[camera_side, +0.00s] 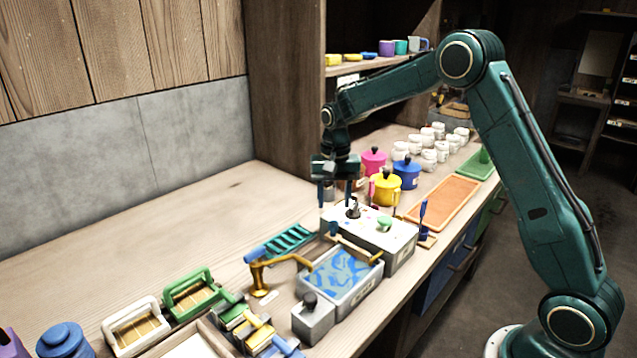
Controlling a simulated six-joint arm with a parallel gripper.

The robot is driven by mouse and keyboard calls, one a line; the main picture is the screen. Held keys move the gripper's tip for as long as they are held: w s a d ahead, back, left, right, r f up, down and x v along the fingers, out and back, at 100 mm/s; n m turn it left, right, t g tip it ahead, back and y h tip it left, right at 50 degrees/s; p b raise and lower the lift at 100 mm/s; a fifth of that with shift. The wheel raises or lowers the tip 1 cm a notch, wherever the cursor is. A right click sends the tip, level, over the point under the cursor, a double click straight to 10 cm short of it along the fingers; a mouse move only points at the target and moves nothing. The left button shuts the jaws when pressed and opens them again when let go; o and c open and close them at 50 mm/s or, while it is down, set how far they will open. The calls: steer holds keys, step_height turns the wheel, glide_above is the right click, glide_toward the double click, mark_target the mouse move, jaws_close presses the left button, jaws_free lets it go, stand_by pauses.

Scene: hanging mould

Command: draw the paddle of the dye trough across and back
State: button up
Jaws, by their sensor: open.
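The dye trough (374,288) is a grey rectangular tray with swirled blue liquid, at the front middle of the bench. A tan bar (356,250), which looks like its paddle, lies across the trough's far end, beside a pale box. My gripper (336,198) points down with its fingers apart and nothing seen between them. It is above and behind the trough, near the far left corner of the pale box. I cannot tell its exact height over the bench.
The pale box (402,250) carries a black knob (353,209) and a green knob (384,222). A brass crank (260,277) and a grey block (313,322) stand left of the trough. Coloured pots, including a yellow one (385,191), stand behind. The back left bench is clear.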

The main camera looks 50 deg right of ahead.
mark_target(333, 223)
steer(key=shift+f, duration=3.1)
jaws_close()
steer(key=shift+a, duration=0.15)
